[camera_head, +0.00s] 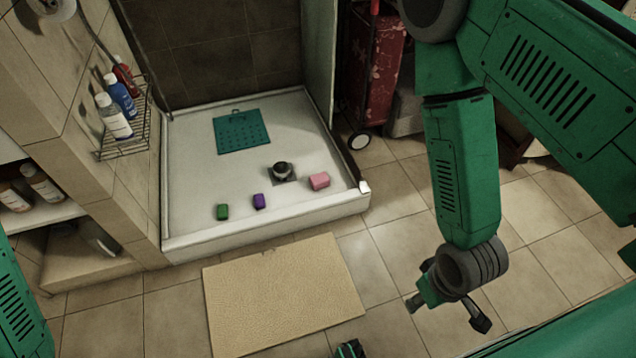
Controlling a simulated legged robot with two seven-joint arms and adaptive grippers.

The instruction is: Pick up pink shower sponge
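The pink shower sponge (319,181) is a small block lying on the white shower basin floor (200,185), near its front right corner. My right gripper (448,312) hangs over the floor tiles, outside the basin, to the right of and lower in the picture than the sponge. Its fingers are spread apart and nothing shows between them.
A teal mat (242,132) lies behind. The basin has a raised front rim (265,226). A beige bath mat (283,290) lies before it. A bottle rack (125,140) hangs left.

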